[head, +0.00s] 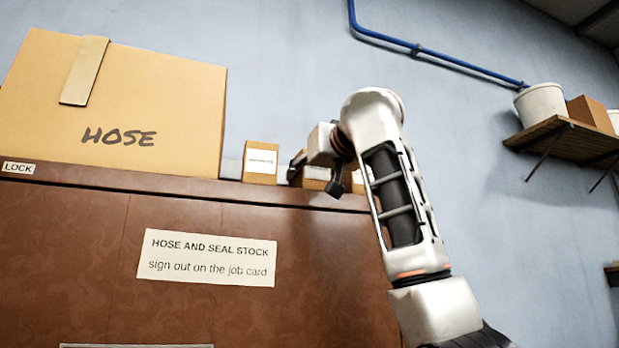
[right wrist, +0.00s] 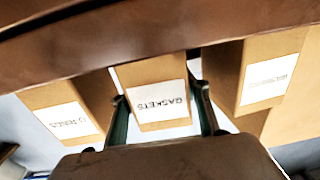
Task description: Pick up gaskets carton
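The gaskets carton (right wrist: 150,72) is a small brown box with a white label reading GASKETS, upside down in the right wrist view. In the head view the carton (head: 316,174) stands on top of the brown cabinet, partly hidden by my right gripper. My right gripper (head: 317,172) reaches it from the front. In the right wrist view the gripper (right wrist: 156,97) has its two dark fingers spread, one on each side of the carton. They are close to its sides; firm contact cannot be made out. My left gripper is not in view.
Small labelled cartons flank it: one on the left (head: 261,161) and one on the right (head: 357,181), partly hidden. A large HOSE box (head: 115,105) stands further left on the brown cabinet (head: 90,260). A wall shelf (head: 566,138) is at the far right.

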